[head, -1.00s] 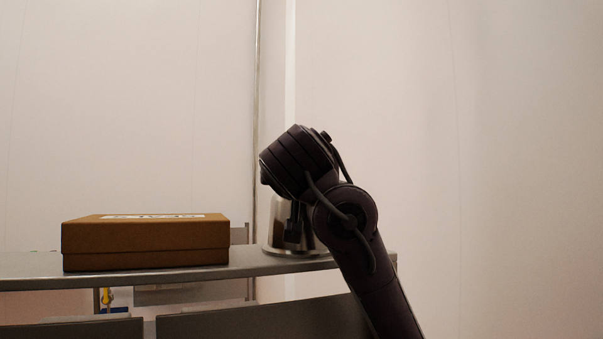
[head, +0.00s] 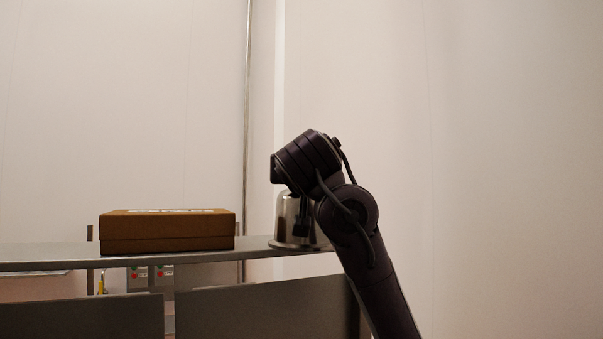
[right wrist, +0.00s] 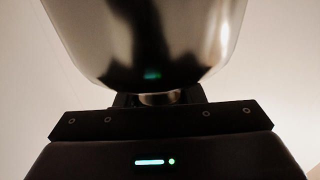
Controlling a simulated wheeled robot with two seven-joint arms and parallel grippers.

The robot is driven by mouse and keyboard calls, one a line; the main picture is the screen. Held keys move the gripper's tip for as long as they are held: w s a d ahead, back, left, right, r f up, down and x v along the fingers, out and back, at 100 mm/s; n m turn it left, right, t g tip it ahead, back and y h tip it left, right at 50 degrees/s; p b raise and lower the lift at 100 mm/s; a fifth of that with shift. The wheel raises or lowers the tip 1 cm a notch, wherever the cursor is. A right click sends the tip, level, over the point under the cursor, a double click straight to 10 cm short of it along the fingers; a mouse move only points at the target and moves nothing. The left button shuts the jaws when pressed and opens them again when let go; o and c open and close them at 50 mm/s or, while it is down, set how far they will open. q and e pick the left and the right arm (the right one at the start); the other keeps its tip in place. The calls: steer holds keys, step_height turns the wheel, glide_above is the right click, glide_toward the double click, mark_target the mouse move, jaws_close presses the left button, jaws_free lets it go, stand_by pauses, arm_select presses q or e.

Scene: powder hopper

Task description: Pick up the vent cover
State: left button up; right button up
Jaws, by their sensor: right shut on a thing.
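The vent cover (head: 285,215) is a shiny metal dome with a wider rim at its foot. In the head view it is at the right part of the grey shelf, partly hidden by my right arm. I cannot tell if its rim touches the shelf. My right gripper (head: 302,228) reaches down in front of it, shut on it. In the right wrist view the cover (right wrist: 150,45) fills the upper middle, its narrow neck (right wrist: 160,98) between the dark jaws (right wrist: 158,101). My left gripper is not in view.
A brown lidded box (head: 168,231) with a pale label on top stands on the shelf (head: 60,256), left of the cover. A thin vertical pipe (head: 247,110) rises behind. Dark panels (head: 265,307) and small controls with red spots (head: 150,276) are below the shelf.

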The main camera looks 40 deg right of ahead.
steer(key=shift+s, duration=0.25)
steer(key=shift+w, duration=0.1)
steer(key=shift+d, duration=0.1)
steer(key=o, duration=1.3)
